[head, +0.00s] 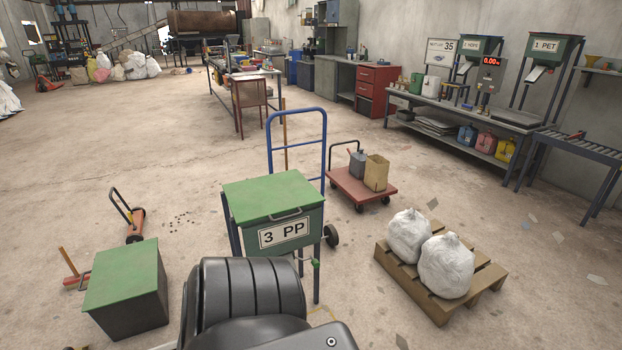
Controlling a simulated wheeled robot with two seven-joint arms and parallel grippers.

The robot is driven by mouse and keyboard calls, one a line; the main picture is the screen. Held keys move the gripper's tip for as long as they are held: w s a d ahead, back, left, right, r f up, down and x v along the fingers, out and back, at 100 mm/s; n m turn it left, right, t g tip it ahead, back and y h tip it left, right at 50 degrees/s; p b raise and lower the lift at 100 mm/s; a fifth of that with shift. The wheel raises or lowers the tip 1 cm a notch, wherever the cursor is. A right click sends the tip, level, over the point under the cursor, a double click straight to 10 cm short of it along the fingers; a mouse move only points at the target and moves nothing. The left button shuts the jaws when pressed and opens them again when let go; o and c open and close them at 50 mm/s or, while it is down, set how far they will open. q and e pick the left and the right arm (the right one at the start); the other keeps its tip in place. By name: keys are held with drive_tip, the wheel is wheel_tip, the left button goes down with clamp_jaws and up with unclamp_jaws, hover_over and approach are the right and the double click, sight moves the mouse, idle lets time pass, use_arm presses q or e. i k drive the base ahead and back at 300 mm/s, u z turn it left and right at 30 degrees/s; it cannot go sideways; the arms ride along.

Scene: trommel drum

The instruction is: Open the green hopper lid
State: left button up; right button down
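The hopper marked "3 PP" (285,236) stands in the centre on dark legs, just beyond my arm. Its green lid (270,194) lies flat on top and looks shut, with a grey bar handle (286,215) at the front edge. A black ribbed link of my arm fills the bottom centre and hides the hopper's lower left part. Neither of my grippers shows in the head view, so I cannot see whether they are open or shut.
A dark box with a green top (124,274) stands at left. A blue hand truck (296,122) is behind the hopper. A pallet (489,286) with two white sacks (446,266) is at right, and a red cart (361,186) behind. Floor between the box and hopper is mostly clear.

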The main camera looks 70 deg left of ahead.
sight(249, 200)
drive_tip(key=u, duration=0.45)
drive_tip(key=i, duration=0.9)
drive_tip(key=u, duration=1.05)
drive_tip(key=i, duration=0.45)
drive_tip(key=u, duration=0.5)
